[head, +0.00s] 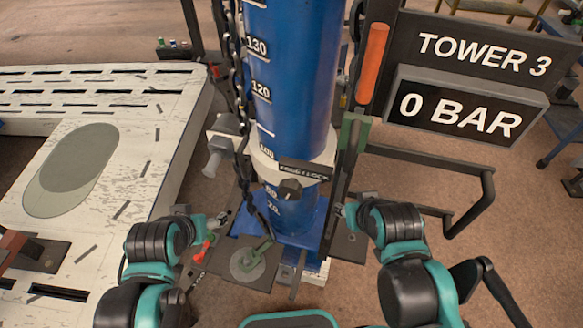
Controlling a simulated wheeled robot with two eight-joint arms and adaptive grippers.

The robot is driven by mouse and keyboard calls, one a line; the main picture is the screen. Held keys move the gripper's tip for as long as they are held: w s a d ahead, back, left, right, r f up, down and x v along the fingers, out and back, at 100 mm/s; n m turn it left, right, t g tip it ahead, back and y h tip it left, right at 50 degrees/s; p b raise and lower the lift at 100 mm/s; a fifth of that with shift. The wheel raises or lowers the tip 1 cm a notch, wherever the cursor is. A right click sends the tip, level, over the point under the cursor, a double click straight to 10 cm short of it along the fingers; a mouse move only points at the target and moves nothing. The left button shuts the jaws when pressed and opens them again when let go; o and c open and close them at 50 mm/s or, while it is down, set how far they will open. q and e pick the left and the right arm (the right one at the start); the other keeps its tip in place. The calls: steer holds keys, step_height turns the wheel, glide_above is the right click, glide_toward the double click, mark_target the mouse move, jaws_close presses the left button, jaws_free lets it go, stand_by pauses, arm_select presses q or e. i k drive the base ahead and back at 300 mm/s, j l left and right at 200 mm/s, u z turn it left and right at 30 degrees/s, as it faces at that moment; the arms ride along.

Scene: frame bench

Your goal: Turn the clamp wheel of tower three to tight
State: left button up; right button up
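Tower three is a blue upright cylinder (292,70) with white scale numbers, in the middle of the head view. A pale collar (325,160) surrounds its lower part and carries a dark label plate (305,170) that I cannot read surely. My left gripper (222,218) is low, left of the cylinder. My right gripper (343,210) is beside the tower's right post. Both gripper openings are too small to judge.
A sign (485,50) reads TOWER 3, and a display (465,105) below it reads 0 BAR. A chain (238,85) hangs left of the cylinder. A pale slotted bench (110,170) fills the left. A dark rail (440,160) juts out right; brown floor lies beyond.

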mark_target(290, 188)
steer(key=k+j+z, duration=0.15)
steer(key=j+z, duration=0.15)
steer(key=k+j+z, duration=0.3)
steer(key=j, duration=0.15)
steer(key=k+j+z, duration=0.15)
steer(key=j+z, duration=0.15)
